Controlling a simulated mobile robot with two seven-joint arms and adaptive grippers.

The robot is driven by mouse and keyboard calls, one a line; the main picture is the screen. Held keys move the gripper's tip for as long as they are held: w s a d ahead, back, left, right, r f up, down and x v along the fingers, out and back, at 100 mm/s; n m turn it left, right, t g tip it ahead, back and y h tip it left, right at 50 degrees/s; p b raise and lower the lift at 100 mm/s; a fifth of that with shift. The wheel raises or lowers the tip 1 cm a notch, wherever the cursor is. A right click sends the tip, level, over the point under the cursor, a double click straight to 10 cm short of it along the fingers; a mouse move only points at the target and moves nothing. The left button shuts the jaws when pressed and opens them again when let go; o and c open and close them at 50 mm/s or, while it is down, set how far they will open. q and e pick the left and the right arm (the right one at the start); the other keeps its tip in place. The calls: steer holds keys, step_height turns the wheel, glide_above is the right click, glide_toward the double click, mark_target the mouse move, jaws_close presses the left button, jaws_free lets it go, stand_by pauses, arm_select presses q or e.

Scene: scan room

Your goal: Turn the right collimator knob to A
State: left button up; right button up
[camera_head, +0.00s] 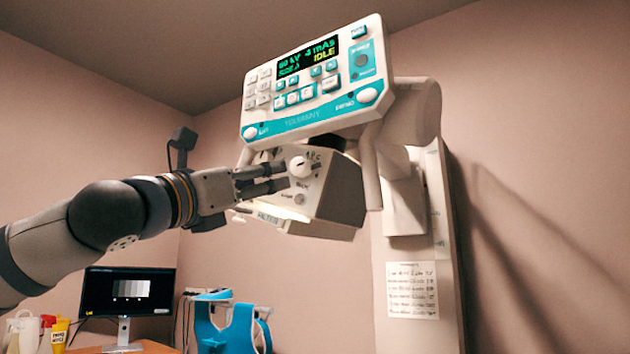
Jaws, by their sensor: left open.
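The right collimator knob (300,166) is a round white knob on the front face of the collimator box (322,208), under the control panel. Small letters are printed above it; which one it points at is too small to tell. My left gripper (286,176) comes in from the left with its dark fingers open and their tips at the knob's left side. I cannot tell whether they touch it. Part of the collimator face left of the knob is hidden behind the fingers. My right gripper is not in view.
The control panel (310,118) with a lit display reading IDLE hangs just above my gripper. A curved handle (369,168) stands right of the collimator. A monitor (128,293) and a blue apron-like item (226,330) are below. Free room lies left of the collimator.

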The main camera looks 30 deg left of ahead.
mark_target(297, 169)
arm_select(q)
steer(key=x, duration=1)
steer(key=shift+d+r, duration=0.1)
steer(key=shift+r, duration=0.2)
steer(key=shift+c, duration=0.2)
steer(key=c, duration=1.1)
